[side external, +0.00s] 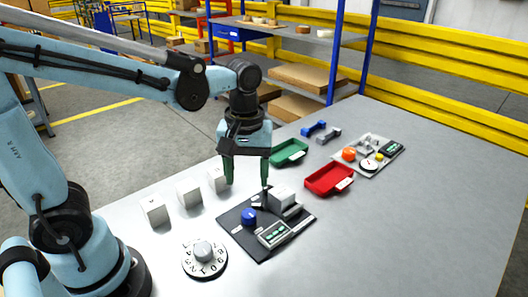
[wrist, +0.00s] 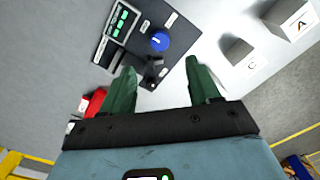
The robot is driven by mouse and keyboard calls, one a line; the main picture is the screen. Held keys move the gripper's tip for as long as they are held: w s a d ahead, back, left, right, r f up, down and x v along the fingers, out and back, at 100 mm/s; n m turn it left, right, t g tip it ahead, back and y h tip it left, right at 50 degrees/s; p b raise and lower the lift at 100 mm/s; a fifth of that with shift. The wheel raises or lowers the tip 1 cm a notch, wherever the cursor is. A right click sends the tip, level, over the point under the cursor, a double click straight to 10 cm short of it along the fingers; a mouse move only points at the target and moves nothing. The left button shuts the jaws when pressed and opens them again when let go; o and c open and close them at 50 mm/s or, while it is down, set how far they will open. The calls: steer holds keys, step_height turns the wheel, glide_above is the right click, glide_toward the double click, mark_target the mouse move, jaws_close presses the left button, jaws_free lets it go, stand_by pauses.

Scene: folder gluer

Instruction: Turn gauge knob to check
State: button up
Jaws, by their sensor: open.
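A dark gauge plate (side external: 239,237) lies on the table, bearing a round blue knob (side external: 249,217), a display with green digits (side external: 274,234) and a grey block (side external: 281,198). The blue knob also shows in the wrist view (wrist: 159,41), with a pale mark on its top. My gripper (side external: 248,181) points down with green fingers spread, empty, above the back edge of the plate. In the wrist view my gripper (wrist: 162,72) has a black fixture (wrist: 152,75) between its fingers in the picture; the knob lies beyond the fingertips. I cannot tell which labelled position the knob points to.
A numbered dial (side external: 204,259) lies at the front, and several pale blocks (side external: 155,211) stand left of the plate. A green tray (side external: 290,153), a red tray (side external: 329,180) and a second panel with an orange knob (side external: 349,154) lie behind. The table's right side is clear.

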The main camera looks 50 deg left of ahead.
mark_target(249, 213)
step_height(249, 213, down, 10)
steer(key=shift+f, duration=0.25)
stand_by(0.4)
steer(key=c, duration=1)
steer(key=shift+c, duration=0.2)
